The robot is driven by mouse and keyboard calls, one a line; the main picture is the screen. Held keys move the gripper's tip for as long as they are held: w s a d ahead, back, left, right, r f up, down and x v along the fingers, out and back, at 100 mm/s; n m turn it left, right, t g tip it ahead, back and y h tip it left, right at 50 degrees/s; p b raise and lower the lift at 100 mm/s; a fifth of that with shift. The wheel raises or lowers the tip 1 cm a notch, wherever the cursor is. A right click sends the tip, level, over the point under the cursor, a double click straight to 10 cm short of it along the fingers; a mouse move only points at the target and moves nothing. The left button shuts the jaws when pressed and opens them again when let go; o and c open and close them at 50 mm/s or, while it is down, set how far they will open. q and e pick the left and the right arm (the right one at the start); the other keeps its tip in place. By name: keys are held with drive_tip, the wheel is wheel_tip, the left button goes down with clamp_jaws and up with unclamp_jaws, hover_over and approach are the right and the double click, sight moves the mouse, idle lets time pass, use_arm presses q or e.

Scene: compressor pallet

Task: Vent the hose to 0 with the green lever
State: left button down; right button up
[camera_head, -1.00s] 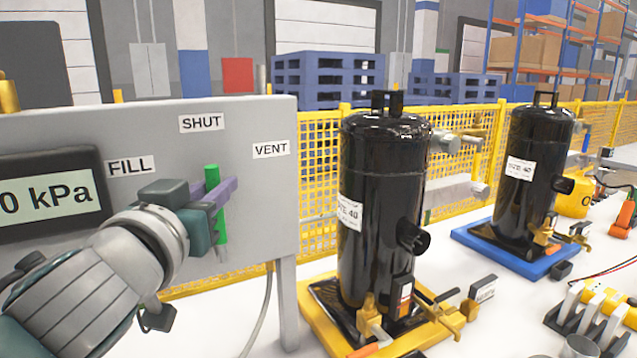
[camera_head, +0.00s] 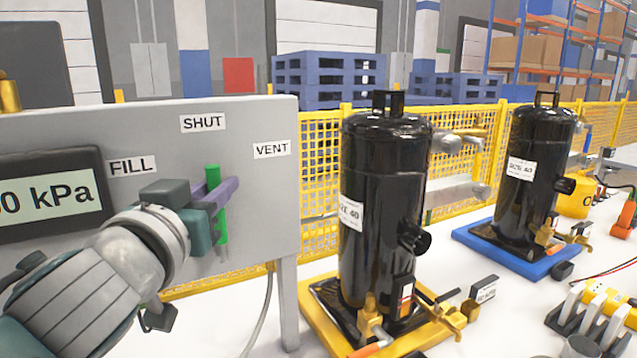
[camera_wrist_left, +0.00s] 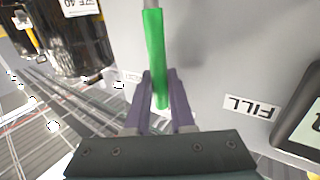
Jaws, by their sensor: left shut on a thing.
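The green lever (camera_head: 212,178) stands about upright in front of the grey panel, its top below the SHUT label (camera_head: 203,123). The VENT label (camera_head: 271,149) is up to its right and the FILL label (camera_head: 132,166) to its left. My left gripper (camera_head: 218,194) reaches in from the left, its purple fingers shut around the lever. In the left wrist view the green lever (camera_wrist_left: 155,50) runs down between the fingertips (camera_wrist_left: 160,85). The gauge display (camera_head: 45,192) ends in "0 kPa"; its front digits are cut off. My right gripper is not in view.
The grey panel (camera_head: 265,215) stands behind the lever. Right of it a black tank (camera_head: 380,190) stands on a yellow pallet (camera_head: 318,320), and another black tank (camera_head: 530,165) on a blue base. A yellow mesh fence (camera_head: 315,165) runs behind.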

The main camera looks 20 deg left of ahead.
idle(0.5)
use_arm(q)
drive_tip(key=shift+w+d+r+p, duration=0.15)
drive_tip(key=shift+p, duration=0.35)
drive_tip(key=w+m+g+p, duration=0.1)
drive_tip(key=d+m+p, duration=0.1)
drive_tip(key=p, duration=0.1)
drive_tip(key=shift+w+d+g+p, duration=0.2)
drive_tip(key=shift+w+g+p, duration=0.1)
drive_tip(key=shift+w+g, duration=0.1)
drive_tip(key=shift+w+d+f+m+g+p, duration=0.3)
drive_tip(key=shift+w+d+m+g+p, duration=0.2)
drive_tip(key=shift+m+p, duration=0.25)
drive_tip(key=shift+w+d+f+m+g, duration=0.5)
drive_tip(key=shift+w+f+m+g, duration=0.15)
drive_tip(key=shift+m, duration=0.2)
drive_tip(key=shift+w+d+f+m+g+y, duration=0.15)
drive_tip(key=shift+w+d+f+m+g, duration=0.15)
drive_tip(key=shift+f+m+g, duration=0.15)
drive_tip(key=shift+w+d+f+m+g+y, duration=0.15)
drive_tip(key=shift+w+d+f+m+g, duration=0.1)
drive_tip(key=shift+f+m+g, duration=0.15)
drive_tip(key=shift+f, duration=0.1)
